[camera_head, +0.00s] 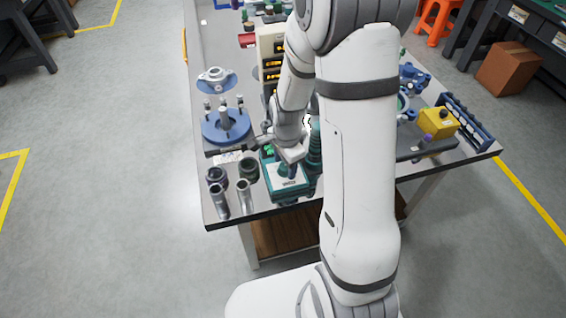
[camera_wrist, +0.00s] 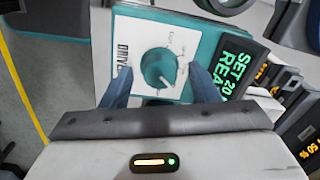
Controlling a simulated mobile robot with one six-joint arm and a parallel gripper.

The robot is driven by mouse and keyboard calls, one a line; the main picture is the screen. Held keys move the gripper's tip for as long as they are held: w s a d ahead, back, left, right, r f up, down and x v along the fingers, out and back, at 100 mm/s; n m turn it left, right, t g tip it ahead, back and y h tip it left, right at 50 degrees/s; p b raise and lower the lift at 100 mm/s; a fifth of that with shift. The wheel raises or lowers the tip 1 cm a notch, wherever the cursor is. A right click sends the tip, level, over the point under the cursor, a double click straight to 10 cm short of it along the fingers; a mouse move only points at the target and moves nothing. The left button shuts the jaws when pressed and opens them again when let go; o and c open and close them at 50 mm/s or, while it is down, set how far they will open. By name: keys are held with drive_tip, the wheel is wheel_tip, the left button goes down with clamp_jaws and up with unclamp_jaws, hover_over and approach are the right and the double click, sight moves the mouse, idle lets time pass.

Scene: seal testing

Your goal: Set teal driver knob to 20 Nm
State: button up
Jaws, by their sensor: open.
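The teal driver box (camera_head: 286,182) stands near the front edge of the workbench in the head view, partly hidden by my arm. In the wrist view its white panel carries the round teal driver knob (camera_wrist: 158,68), with marks around it. A dark display (camera_wrist: 238,68) beside the knob shows green text reading "SET 20" and "REA", the rest cut off. My gripper (camera_wrist: 160,80) is open, its two blue-grey fingers on either side of the knob. I cannot tell whether they touch it. In the head view my gripper (camera_head: 290,160) is over the box.
Metal cylinders (camera_head: 231,198) and dark round parts stand left of the box. A blue round fixture (camera_head: 226,126) is behind them. A yellow box (camera_head: 438,122) and blue rack (camera_head: 466,122) are at the right. Floor left of the workbench (camera_head: 330,195) is clear.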

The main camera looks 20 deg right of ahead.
sight(285, 167)
wheel_tip(285, 167, up, 8)
drive_tip(key=shift+s+f, duration=0.15)
drive_tip(key=shift+f, duration=0.1)
drive_tip(key=shift+r, duration=0.15)
idle(0.5)
